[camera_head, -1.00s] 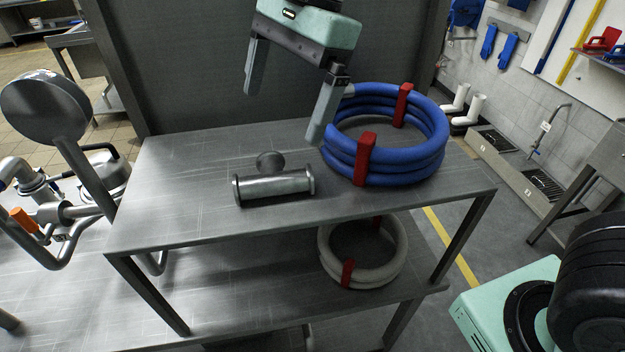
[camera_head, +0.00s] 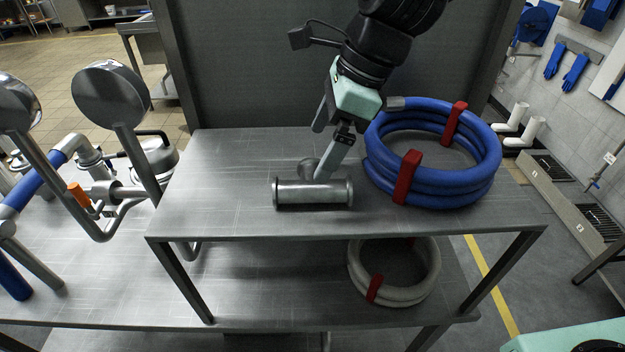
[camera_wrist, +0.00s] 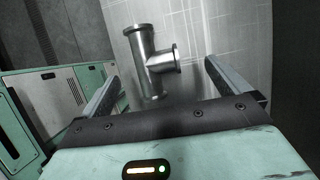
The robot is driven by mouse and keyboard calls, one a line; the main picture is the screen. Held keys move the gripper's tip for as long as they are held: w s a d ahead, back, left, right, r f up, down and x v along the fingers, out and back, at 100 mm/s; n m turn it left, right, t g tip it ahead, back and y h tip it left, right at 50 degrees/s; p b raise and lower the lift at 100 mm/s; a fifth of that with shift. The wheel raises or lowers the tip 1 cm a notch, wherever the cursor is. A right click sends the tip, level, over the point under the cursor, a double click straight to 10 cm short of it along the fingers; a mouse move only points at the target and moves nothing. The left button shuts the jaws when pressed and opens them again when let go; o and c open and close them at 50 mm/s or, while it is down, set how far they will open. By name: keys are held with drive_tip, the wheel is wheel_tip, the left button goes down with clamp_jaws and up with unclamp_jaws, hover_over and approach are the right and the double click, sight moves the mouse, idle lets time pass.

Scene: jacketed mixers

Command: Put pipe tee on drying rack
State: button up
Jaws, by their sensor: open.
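The steel pipe tee (camera_head: 312,193) lies on the upper shelf of a metal rack, its long run facing the front and its short branch pointing to the back. My gripper (camera_head: 322,150) is at the tee, above and behind it, with one finger seen close to the branch. In the wrist view the tee (camera_wrist: 152,62) lies ahead, between the lines of the two open fingers (camera_wrist: 160,82), with nothing held. The camera does not show clearly whether a finger touches the tee. I cannot tell which surface is the drying rack.
A coiled blue hose (camera_head: 432,155) with red straps lies right of the tee, close to my gripper. A pale coiled hose (camera_head: 400,275) lies on the lower shelf. Steel pipework (camera_head: 120,185) stands at the left. The upper shelf (camera_head: 225,185) is bare left of the tee.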

sight(310, 170)
drive_tip(key=shift+p+x, duration=0.7)
drive_tip(key=shift+x, duration=2.35)
drive_tip(key=shift+d, duration=0.2)
drive_tip(key=c, duration=1.3)
